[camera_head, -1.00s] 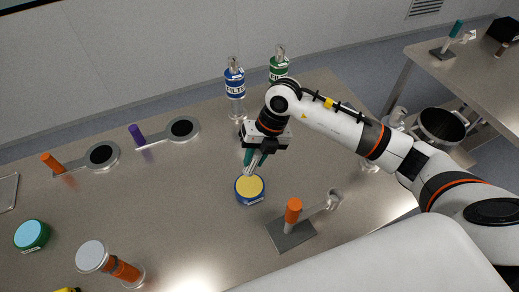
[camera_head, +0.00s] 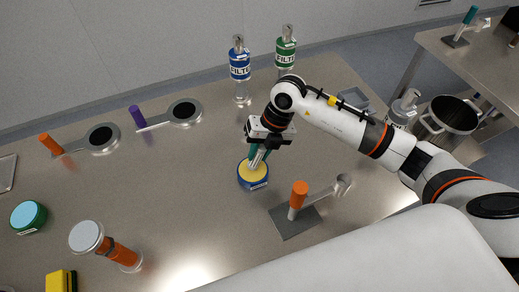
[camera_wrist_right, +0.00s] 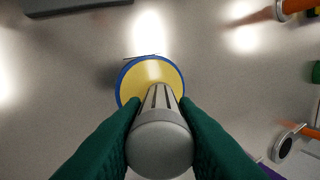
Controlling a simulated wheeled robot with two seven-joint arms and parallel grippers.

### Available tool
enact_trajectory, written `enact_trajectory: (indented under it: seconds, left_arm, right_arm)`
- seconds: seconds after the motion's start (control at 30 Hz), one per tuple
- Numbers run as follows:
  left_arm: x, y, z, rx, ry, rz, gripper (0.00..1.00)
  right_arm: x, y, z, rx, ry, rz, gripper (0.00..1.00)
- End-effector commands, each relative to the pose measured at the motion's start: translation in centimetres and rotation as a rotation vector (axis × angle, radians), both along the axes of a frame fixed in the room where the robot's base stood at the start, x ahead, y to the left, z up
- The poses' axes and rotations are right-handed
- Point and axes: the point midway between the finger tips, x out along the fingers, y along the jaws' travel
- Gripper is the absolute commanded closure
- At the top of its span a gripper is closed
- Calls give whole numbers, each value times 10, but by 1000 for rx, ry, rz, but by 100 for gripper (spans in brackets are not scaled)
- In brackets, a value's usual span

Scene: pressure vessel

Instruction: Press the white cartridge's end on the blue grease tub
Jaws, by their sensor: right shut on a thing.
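The blue grease tub (camera_head: 253,181) stands on the metal table with a yellow top; it also shows in the right wrist view (camera_wrist_right: 150,76). My right gripper (camera_head: 257,155) is above it, pointing down, its green fingers shut on the white cartridge (camera_wrist_right: 160,149). In the wrist view the cartridge is a pale grey cylinder with a slotted far end, which overlaps the yellow top. In the head view its lower end meets the tub's top in the picture; I cannot tell whether they touch. The fingers hide most of the cartridge there. My left gripper is not in view.
An orange-handled tool on a dark plate (camera_head: 295,222) stands just right of the tub. Blue-labelled (camera_head: 240,66) and green-labelled (camera_head: 285,53) filter bottles stand behind.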

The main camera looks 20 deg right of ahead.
Motion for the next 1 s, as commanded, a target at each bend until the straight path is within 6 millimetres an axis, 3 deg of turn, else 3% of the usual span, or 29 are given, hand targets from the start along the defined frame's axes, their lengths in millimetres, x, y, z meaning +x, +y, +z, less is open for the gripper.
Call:
enact_trajectory:
  seconds: [1.0]
  left_arm:
    - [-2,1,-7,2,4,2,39]
  right_arm:
    - [0,0,-8,0,0,0,97]
